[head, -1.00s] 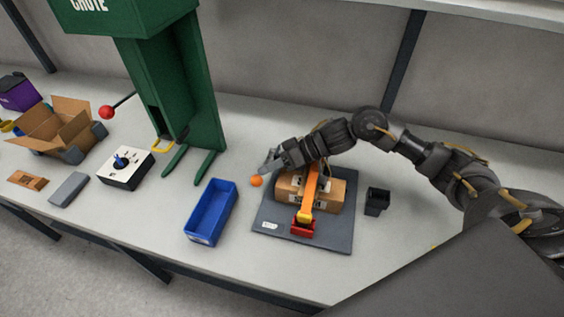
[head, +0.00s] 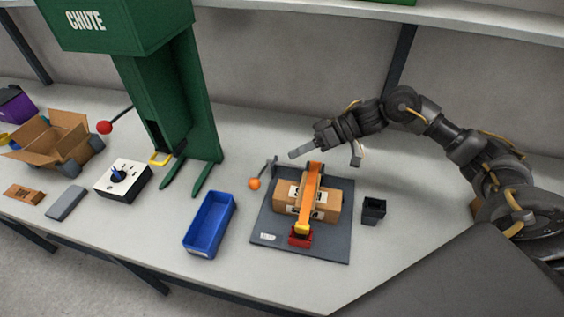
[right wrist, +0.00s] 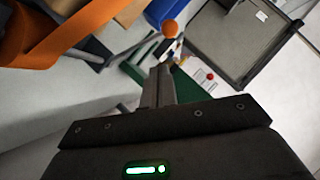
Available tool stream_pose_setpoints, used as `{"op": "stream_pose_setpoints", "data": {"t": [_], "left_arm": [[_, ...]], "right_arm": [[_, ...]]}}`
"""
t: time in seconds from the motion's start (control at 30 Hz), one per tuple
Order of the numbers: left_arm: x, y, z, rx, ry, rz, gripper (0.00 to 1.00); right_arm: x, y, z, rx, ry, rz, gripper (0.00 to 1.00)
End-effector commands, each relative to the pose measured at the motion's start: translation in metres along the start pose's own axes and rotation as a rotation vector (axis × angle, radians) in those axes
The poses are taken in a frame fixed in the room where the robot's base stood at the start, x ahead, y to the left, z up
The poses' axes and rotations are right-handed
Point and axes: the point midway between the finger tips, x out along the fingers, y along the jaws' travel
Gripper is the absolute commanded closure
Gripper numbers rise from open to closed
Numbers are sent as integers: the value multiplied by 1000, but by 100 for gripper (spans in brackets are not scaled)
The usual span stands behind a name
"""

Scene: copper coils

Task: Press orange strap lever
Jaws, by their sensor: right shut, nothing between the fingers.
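A small brown carton (head: 328,206) lies on a dark grey plate (head: 272,222), with an orange strap (head: 311,190) across its top. The strap ends in a yellow and red buckle (head: 300,236) at the front. A grey lever with an orange ball knob (head: 254,184) stands at the plate's back left corner, its ball low on the left; the ball also shows in the right wrist view (right wrist: 169,28). My right gripper (head: 297,153) is shut and empty, above and behind the carton, apart from the knob. My left gripper is not in view.
A blue bin (head: 208,226) stands left of the plate and a small black cup (head: 374,211) right of it. A green chute (head: 172,110) rises behind. Further left are a white switch box (head: 122,181) and an open carton (head: 50,142).

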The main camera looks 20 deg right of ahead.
Motion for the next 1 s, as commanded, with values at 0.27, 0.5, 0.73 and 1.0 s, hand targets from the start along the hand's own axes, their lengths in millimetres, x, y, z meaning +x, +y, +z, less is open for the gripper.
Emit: {"op": "stream_pose_setpoints", "data": {"t": [0.27, 0.5, 0.73, 1.0], "left_arm": [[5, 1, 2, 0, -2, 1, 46], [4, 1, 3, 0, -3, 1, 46], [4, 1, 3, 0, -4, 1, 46], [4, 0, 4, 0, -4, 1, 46]], "right_arm": [[-19, 1, 1, 1, 0, 0, 100], [-19, 1, 0, 1, 0, 0, 100], [-19, 1, 0, 1, 1, 0, 100], [-19, 1, 0, 1, 1, 0, 100]]}}
